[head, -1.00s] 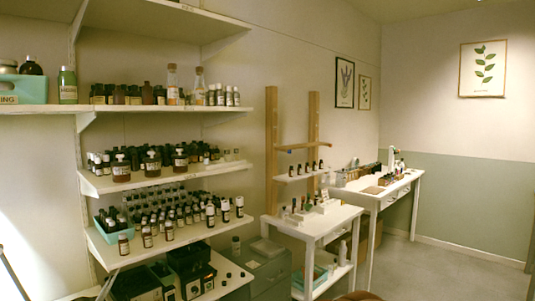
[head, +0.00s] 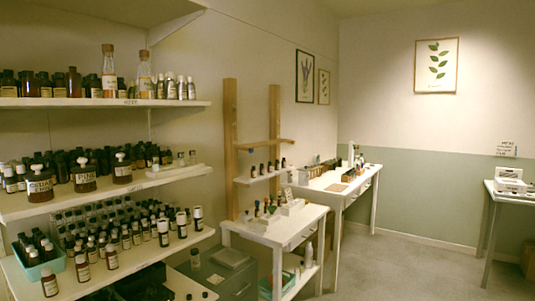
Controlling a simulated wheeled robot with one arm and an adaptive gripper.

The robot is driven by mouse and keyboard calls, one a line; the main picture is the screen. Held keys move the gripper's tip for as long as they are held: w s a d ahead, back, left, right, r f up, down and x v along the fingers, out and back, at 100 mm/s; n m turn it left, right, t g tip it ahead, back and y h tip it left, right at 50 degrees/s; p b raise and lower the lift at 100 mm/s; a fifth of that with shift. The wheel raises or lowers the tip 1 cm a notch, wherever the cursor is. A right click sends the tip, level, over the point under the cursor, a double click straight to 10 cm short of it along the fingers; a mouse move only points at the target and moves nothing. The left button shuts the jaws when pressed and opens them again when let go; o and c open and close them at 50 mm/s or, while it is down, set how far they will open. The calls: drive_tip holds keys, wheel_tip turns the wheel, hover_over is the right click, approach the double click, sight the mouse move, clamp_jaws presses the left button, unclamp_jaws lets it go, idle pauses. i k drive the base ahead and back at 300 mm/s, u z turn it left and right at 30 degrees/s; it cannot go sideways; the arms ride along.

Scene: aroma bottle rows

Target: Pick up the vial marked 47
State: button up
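Small dark bottles with pale labels stand in rows on the left shelves; no number 47 is readable on any of them at this distance. The lower shelf (head: 150,267) carries many small vials (head: 124,238) with black and white caps. The middle shelf (head: 105,197) holds larger labelled brown bottles (head: 85,178) with small dark ones behind. A few small vials (head: 263,170) stand on the little shelf of the wooden rack, and more small bottles (head: 270,208) are on the white stand below it. My gripper is not in view.
A white side table (head: 343,186) with boxes and bottles stands along the wall beyond the rack (head: 231,150). Another table (head: 487,222) with white items is at the far right. A grey cabinet (head: 235,275) sits below the shelves. The grey floor (head: 400,268) at centre right is clear.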

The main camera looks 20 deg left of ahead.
sight(192, 153)
drive_tip(key=z, duration=0.4)
drive_tip(key=i, duration=1.95)
drive_tip(key=u, duration=2.85)
